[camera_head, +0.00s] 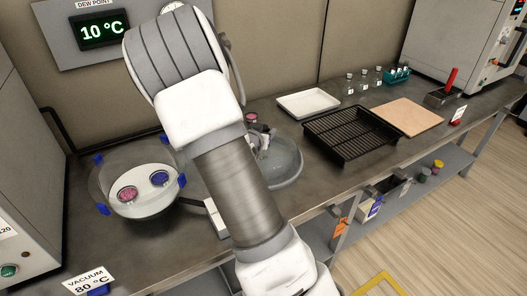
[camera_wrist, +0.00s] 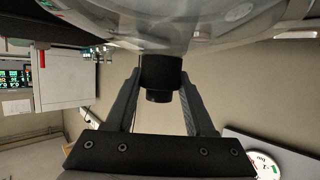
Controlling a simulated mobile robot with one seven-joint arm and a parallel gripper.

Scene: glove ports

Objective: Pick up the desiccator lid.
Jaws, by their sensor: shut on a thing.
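The clear, bowl-like desiccator lid (camera_head: 287,172) shows just right of my arm in the head view, partly hidden by it. In the wrist view the lid (camera_wrist: 205,28) fills the top of the picture. Its dark knob (camera_wrist: 161,78) sits between the two fingers of my gripper (camera_wrist: 160,90), which is shut on it. In the head view my gripper is mostly hidden behind my arm. I cannot tell whether the lid's rim touches the bench. The round clear desiccator base (camera_head: 118,203) with blue clips stands to the left, holding a pink and a blue pot on a white plate.
A black mesh tray (camera_head: 350,134), a white tray (camera_head: 308,102) and a tan board (camera_head: 402,116) lie to the right. Small bottles (camera_head: 363,80) and a teal rack (camera_head: 397,75) stand at the back. A grey oven (camera_head: 450,45) is at far right, a wall behind.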

